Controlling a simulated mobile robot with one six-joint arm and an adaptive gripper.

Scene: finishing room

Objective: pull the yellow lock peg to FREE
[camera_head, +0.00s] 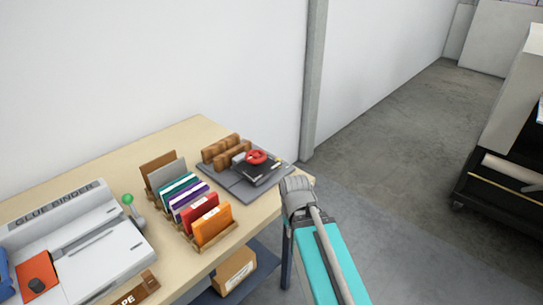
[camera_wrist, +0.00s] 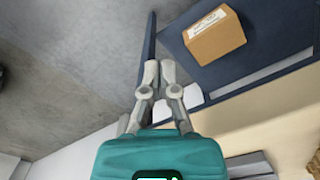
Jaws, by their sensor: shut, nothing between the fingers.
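A small yellowish spot (camera_head: 279,160), perhaps the yellow lock peg, shows at the right end of a dark device with a red round handle (camera_head: 257,157). It is too small to tell its position, and no FREE mark can be read. The device is on a grey board (camera_head: 252,193) at the far right corner of the table. My gripper (camera_wrist: 160,68) is shut and empty in the wrist view, over the floor beside the table edge. In the head view my arm's grey end is just right of the board; the fingers cannot be made out. The peg is not seen in the wrist view.
The wooden table (camera_head: 95,165) also holds a glue binder (camera_head: 80,245), a rack of coloured folders (camera_head: 190,200) and brown wooden blocks (camera_head: 226,152). A cardboard box (camera_wrist: 214,36) sits on the blue lower shelf (camera_wrist: 270,35). Open floor (camera_head: 400,150) lies right of the table.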

